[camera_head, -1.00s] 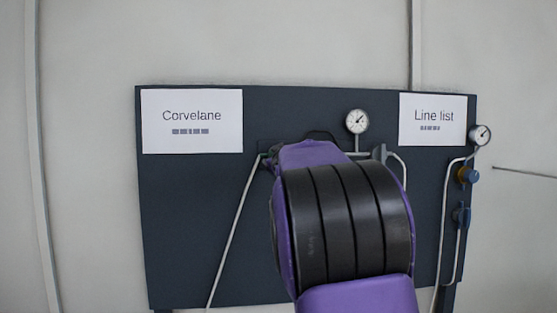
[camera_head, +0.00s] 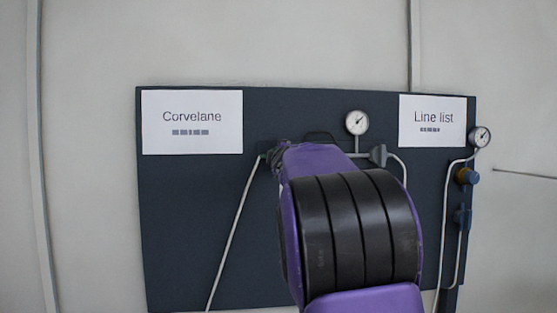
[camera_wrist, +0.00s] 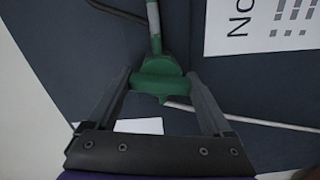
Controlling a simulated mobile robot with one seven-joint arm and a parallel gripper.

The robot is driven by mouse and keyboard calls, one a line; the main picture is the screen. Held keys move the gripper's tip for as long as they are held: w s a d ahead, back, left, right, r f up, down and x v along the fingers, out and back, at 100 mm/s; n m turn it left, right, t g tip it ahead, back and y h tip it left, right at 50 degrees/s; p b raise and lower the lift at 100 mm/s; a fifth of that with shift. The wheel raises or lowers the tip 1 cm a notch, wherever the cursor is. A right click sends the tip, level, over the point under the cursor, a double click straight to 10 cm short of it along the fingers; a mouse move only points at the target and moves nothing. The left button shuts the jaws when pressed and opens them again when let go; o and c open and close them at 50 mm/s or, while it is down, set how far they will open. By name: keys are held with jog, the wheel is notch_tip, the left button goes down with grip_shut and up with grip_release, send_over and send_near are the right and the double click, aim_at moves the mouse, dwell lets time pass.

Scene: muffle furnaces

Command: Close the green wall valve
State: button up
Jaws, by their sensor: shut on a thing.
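The green wall valve (camera_wrist: 157,72) shows in the wrist view, with a green stem and a pale pipe running up from it. My gripper (camera_wrist: 160,84) has one finger on each side of the valve's green body and is shut on it. The valve's lower part is partly hidden between the fingers.
A dark wall panel (camera_head: 190,230) carries a "Corvelane" sign (camera_head: 192,122), a "Line list" sign (camera_head: 432,121) and round gauges (camera_head: 357,123). Thin pipes (camera_head: 232,232) run down it.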

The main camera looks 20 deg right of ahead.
jog(key=shift+n, duration=1.1)
jog(key=shift+r, duration=0.1)
jog(key=o, duration=1.1)
jog(key=shift+o, duration=0.2)
jog(key=shift+s, duration=0.1)
